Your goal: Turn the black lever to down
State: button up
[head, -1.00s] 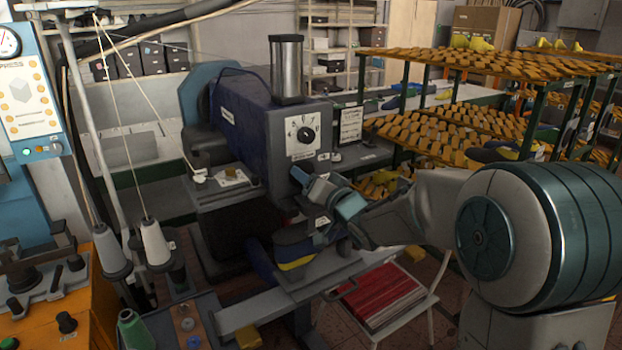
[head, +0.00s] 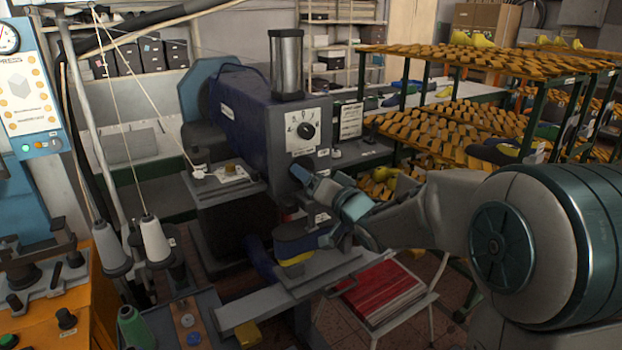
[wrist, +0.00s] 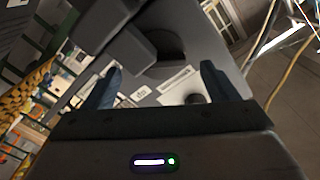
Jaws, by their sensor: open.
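My gripper (head: 304,179) is at the front of the blue-and-grey machine (head: 240,110), below its dial plate. Its two blue fingers are apart in the wrist view (wrist: 160,72), with nothing between them. In that view a dark grey blocky bar (wrist: 118,38) lies just beyond the fingers, close to a dark round recess. I cannot tell for sure whether this bar is the black lever. A small black knob (wrist: 195,98) shows near the right finger. In the head view my gripper covers part of the machine front, and I cannot make out the lever there.
A black dial knob (head: 305,131) sits on the white plate above my gripper. A shoe on the machine's lower arm (head: 298,250) is just below. A stool with red material (head: 385,290) stands beneath my arm. Racks of lasts (head: 450,125) fill the right.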

jog(key=b+v, duration=0.1)
jog(key=v, duration=1)
jog(key=shift+s+d+b, duration=0.2)
jog(key=shift+s+b, duration=0.1)
jog(key=shift+d, duration=0.1)
